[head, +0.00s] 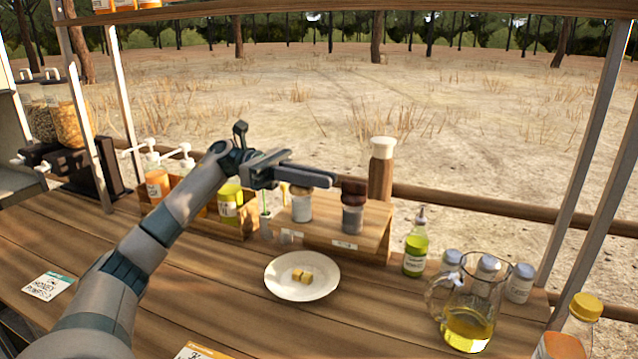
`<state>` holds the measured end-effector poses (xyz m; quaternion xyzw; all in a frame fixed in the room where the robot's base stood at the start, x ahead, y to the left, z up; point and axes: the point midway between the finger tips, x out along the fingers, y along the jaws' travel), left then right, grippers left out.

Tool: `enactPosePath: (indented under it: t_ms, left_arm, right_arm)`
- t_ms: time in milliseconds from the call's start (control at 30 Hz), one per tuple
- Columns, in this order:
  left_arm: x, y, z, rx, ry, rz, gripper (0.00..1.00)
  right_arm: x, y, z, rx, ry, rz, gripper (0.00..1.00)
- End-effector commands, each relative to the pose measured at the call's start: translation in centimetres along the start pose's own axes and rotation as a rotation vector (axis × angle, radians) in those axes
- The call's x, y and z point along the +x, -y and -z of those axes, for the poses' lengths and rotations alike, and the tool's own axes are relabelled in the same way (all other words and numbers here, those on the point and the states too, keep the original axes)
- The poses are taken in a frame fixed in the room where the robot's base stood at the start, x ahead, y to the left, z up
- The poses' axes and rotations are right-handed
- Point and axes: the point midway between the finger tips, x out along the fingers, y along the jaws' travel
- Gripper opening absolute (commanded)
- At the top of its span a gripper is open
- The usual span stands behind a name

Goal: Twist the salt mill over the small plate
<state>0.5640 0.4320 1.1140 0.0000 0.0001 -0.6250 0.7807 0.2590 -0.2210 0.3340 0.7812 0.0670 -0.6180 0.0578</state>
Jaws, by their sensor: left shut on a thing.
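The small plate (302,288), round and white, lies on the wooden counter with a few small yellowish cubes (302,275) on it. A pale mill with a light wooden top (301,208), apparently the salt mill, stands upright on or just over the wooden stand behind the plate. My left gripper (318,178) comes in level from the left and is shut on its top; the fingers hide much of the top. A grey mill with a dark brown top (353,215) stands just right of the fingertips. My right gripper is out of view.
A tall wooden mill-shaped piece with a white top (381,168) rises behind the wooden stand (330,245). A green bottle (416,250), an oil jug (468,318) and several jars stand right. Bottles in a wooden box (240,230) stand left. The counter around the plate is clear.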

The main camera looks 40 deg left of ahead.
Motion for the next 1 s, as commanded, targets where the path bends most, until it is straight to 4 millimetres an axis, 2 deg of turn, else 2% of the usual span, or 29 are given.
enactPosePath:
  t_ms: [300,733,800,833,1000]
  left_arm:
    - [-0.09,0.24,-0.24,0.003,0.004,0.077,0.00]
    - [-0.08,0.29,-0.25,0.002,0.004,0.086,0.00]
    - [-0.08,0.30,-0.25,0.002,0.004,0.086,0.21]
    - [-0.07,0.30,-0.24,0.002,0.004,0.086,0.28]
    - [-0.04,0.32,-0.13,0.001,0.002,0.087,0.28]
  right_arm:
    - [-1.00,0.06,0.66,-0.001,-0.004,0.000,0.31]
    - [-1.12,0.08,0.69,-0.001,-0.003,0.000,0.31]
    - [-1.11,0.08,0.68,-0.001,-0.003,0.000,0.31]
    - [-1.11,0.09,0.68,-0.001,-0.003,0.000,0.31]
    - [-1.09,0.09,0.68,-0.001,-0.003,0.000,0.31]
